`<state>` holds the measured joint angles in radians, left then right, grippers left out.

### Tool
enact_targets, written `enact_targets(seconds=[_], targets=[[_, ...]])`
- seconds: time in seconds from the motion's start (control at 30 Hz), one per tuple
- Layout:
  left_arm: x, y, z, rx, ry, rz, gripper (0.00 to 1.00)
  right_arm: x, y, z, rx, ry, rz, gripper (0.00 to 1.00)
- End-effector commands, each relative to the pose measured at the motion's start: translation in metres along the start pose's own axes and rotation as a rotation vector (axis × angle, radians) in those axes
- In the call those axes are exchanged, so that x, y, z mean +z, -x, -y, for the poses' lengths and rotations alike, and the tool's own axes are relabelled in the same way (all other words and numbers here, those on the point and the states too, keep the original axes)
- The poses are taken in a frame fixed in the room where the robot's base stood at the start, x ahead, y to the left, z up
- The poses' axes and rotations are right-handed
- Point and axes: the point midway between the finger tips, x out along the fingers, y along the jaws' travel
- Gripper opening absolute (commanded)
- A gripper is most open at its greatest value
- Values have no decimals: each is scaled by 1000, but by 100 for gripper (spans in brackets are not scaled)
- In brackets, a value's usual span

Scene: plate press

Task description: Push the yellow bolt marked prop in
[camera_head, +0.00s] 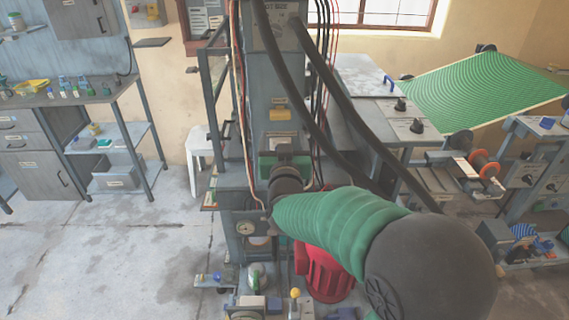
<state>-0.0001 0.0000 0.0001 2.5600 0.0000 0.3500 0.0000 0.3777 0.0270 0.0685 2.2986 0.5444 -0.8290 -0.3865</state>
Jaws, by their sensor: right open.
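A yellow block-like part (279,115) sits on the front of the grey press column (268,75), with a small label under it. A round yellowish part (246,228) shows lower on the press. I cannot read their markings, so I cannot tell which is the bolt marked prop. My right arm comes in from the lower right, and my right gripper (285,172) is open in front of a green block (270,163) on the press, below the yellow block. The arm hides part of the lower press. My left gripper is not in view.
Thick dark hoses (325,85) run down across the press's right side. A red motor-like part (322,275) and a yellow-knobbed lever (295,293) are below. A white stool (199,145) and a workbench (75,95) stand left, with open floor between. A green sheet (480,90) lies right.

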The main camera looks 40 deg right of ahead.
Motion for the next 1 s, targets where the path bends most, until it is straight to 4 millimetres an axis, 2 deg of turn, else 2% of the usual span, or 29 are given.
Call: enact_targets(seconds=[0.83,1.0], targets=[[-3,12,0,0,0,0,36,-1,72,1,-2,0,-1,76],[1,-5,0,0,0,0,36,3,86,0,0,-2,-4,76]])
